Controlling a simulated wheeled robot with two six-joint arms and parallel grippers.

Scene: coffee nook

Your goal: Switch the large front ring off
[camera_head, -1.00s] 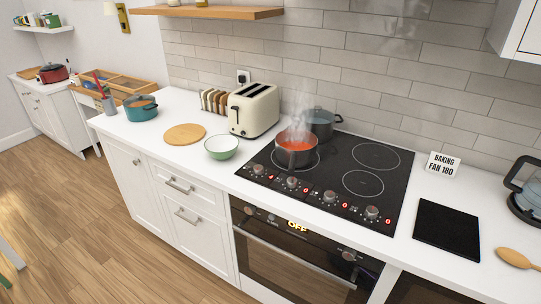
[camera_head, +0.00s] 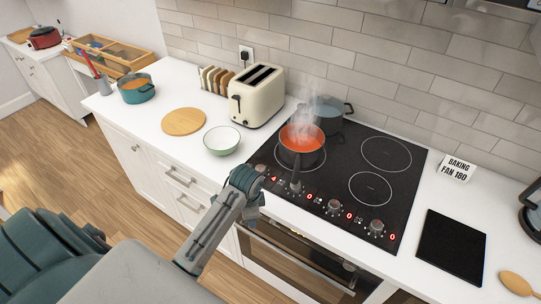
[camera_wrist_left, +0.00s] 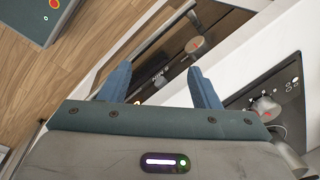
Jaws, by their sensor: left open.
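The black hob (camera_head: 400,215) has a row of knobs and red digits along its front edge. A steaming pan of red soup (camera_head: 302,136) stands on the front left ring, which looks larger than the front right ring (camera_head: 370,188). The leftmost display (camera_head: 274,180) reads 4; the others read 0. My left gripper (camera_head: 252,180) is over the hob's front left corner, close to the leftmost knob, which it partly hides. In the left wrist view its fingers (camera_wrist_left: 160,78) are apart and empty, with a hob knob (camera_wrist_left: 265,107) to their right. My right gripper is not in view.
The pan's handle (camera_head: 296,184) points forward over the knob row. A grey pot (camera_head: 328,115) stands behind the pan. A green-rimmed bowl (camera_head: 222,140) and a cream toaster (camera_head: 256,96) are to the left. The oven front (camera_head: 290,262) is below the gripper.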

